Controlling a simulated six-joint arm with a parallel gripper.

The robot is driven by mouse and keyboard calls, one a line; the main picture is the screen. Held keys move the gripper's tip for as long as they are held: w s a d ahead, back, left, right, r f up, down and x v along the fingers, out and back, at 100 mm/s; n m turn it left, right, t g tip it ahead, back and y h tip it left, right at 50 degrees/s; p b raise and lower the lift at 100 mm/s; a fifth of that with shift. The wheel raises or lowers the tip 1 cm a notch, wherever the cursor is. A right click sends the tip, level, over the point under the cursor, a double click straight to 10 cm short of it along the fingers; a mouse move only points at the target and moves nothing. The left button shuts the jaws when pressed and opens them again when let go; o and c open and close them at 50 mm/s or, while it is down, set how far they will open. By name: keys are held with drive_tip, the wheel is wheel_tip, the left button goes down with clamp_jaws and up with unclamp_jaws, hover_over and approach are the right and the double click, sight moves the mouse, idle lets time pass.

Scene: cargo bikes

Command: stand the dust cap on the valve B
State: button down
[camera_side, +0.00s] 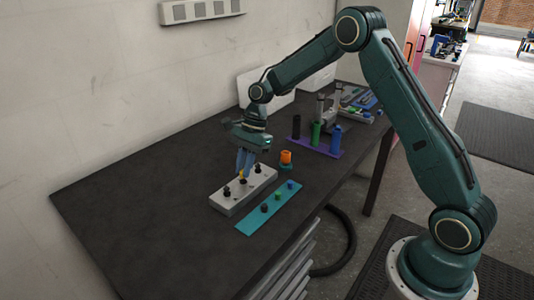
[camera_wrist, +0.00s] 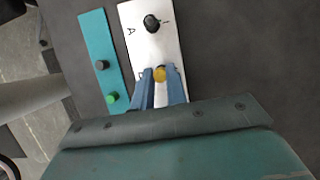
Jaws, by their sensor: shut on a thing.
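The yellow dust cap (camera_wrist: 160,74) is between the blue fingertips of my gripper (camera_wrist: 160,80), which is shut on it. The cap also shows in the side view (camera_side: 241,174), just under my gripper (camera_side: 244,167). It is over the middle black valve (camera_side: 242,182) of the white block (camera_side: 231,205). I cannot tell whether cap and valve touch. In the wrist view the cap hides this valve, and a finger partly covers its letter. The valve by the letter A (camera_wrist: 152,23) stands bare towards the block's far end there.
A teal strip (camera_side: 253,222) beside the block holds a black, a green and a blue cap. An orange piece (camera_side: 286,157) stands behind it. A purple tray (camera_side: 325,150) with upright cylinders is farther back. The dark table is clear at left.

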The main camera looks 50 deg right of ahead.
idle(0.4)
drive_tip(key=c, duration=1.3)
unclamp_jaws()
drive_tip(key=shift+r, duration=0.1)
drive_tip(key=v, duration=1.3)
drive_tip(key=shift+d+r, duration=0.2)
